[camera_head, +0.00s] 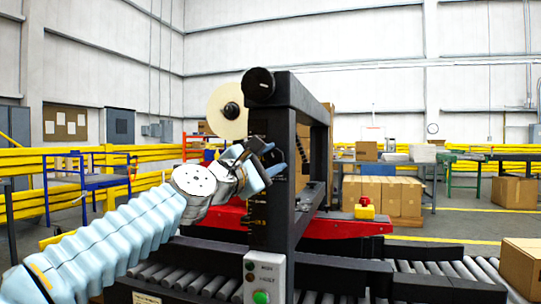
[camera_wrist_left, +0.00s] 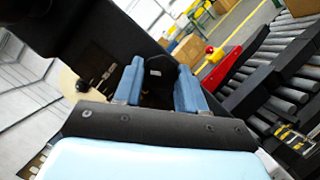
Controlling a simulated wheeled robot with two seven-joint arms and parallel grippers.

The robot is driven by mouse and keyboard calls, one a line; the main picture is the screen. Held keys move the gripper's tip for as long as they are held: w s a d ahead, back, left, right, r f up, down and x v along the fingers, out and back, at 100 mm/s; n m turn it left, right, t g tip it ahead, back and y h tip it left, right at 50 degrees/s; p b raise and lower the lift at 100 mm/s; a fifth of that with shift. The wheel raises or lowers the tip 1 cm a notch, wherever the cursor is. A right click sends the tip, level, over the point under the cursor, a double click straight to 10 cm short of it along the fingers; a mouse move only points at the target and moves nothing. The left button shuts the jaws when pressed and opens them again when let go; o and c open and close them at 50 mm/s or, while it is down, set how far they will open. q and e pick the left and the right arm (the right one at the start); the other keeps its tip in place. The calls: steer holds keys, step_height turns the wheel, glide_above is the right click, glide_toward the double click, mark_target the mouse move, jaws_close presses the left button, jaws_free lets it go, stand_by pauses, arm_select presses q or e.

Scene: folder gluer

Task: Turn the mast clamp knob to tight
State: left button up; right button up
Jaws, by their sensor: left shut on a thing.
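My left gripper (camera_head: 272,160) reaches in from the left to the black mast (camera_head: 285,125) of the machine. In the left wrist view its two blue fingers (camera_wrist_left: 157,88) are closed on the sides of a black knob (camera_wrist_left: 155,70), which I take to be the mast clamp knob. A small light mark shows on the knob's face. In the head view the knob is hidden by the gripper and cannot be made out. Whether it is at tight cannot be read. My right gripper is in neither view.
A tape roll (camera_head: 226,112) and a round black cap (camera_head: 258,87) sit above the gripper at the mast's top. A control box (camera_head: 265,277) with a green button stands low in front. Roller conveyors (camera_head: 195,281) run below. A red-topped yellow box (camera_head: 365,209) is to the right.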

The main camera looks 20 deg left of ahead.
arm_select(q)
steer(key=m+p, duration=0.1)
steer(key=m+g+p, duration=0.1)
steer(key=m, duration=0.1)
steer(key=m+p, duration=0.1)
steer(key=shift+r+m+g, duration=0.3)
steer(key=shift+g, duration=0.1)
steer(key=shift+f+m+g+p, duration=0.1)
steer(key=shift+m+g+p, duration=0.3)
steer(key=shift+m+p, duration=0.75)
steer(key=shift+f, duration=0.1)
steer(key=o, duration=1)
